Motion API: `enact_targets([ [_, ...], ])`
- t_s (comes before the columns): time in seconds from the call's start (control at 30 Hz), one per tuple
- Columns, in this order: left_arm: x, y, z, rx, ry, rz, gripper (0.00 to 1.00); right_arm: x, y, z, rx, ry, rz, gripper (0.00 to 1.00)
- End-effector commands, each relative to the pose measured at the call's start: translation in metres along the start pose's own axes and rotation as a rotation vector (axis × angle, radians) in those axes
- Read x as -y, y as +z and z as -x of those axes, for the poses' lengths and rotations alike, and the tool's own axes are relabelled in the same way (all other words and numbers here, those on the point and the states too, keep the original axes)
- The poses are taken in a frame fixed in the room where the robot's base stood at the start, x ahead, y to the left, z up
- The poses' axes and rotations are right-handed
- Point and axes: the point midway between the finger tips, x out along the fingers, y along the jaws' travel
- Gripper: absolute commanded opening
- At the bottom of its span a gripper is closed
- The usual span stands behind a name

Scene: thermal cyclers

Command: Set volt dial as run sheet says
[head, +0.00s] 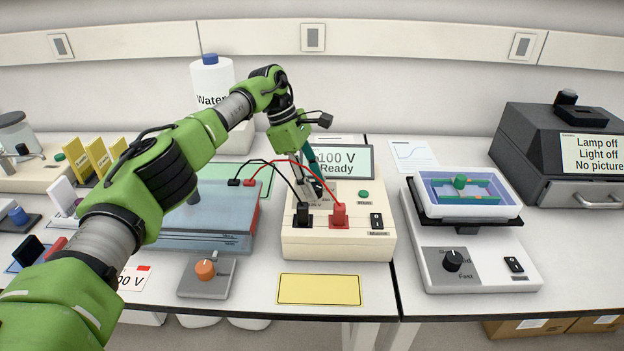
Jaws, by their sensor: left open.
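The power supply (290,247) is a cream box with a tilted display (345,162) that reads "100 V" and "Ready", its left end partly covered. My left gripper (314,181) points down at the grey dial panel on its top face, fingers open around or just over the dark volt dial. The fingers and the leads hide most of the dial, so its pointer and any contact cannot be made out. A white card (134,279) with a red mark, possibly the run sheet, shows "00 V" at its right end; my arm covers the rest. My right gripper is not in view.
Black and red leads run from the supply's plugs (338,215) to the gel tank (205,240). A green button (364,194) and black switch (376,221) sit right of the dial. A rocker (440,270) and dark imager (530,150) stand right. A yellow mat (319,289) lies bare in front.

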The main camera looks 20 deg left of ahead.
Motion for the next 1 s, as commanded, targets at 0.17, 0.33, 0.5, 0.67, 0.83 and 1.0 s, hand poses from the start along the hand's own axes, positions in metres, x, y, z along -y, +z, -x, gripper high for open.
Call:
enact_targets([
  [0.17, -0.001, 0.000, 0.013, 0.000, 0.003, 0.001, 0.42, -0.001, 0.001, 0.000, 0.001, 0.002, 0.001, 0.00],
  [0.33, -0.001, 0.001, 0.047, 0.001, 0.005, 0.002, 0.42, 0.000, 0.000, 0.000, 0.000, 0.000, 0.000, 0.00],
  [0.5, -0.001, 0.001, 0.089, 0.001, 0.005, 0.003, 0.42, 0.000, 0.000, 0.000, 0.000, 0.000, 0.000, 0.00],
  [0.67, -0.002, 0.000, 0.103, -0.001, 0.001, 0.002, 0.42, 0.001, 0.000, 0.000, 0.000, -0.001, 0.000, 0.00],
  [0.83, -0.001, 0.000, 0.114, -0.001, 0.001, 0.001, 0.42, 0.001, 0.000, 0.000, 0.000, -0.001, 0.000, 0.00],
  [1.0, 0.000, 0.000, 0.119, 0.000, 0.000, 0.000, 0.42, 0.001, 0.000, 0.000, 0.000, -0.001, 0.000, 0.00],
])
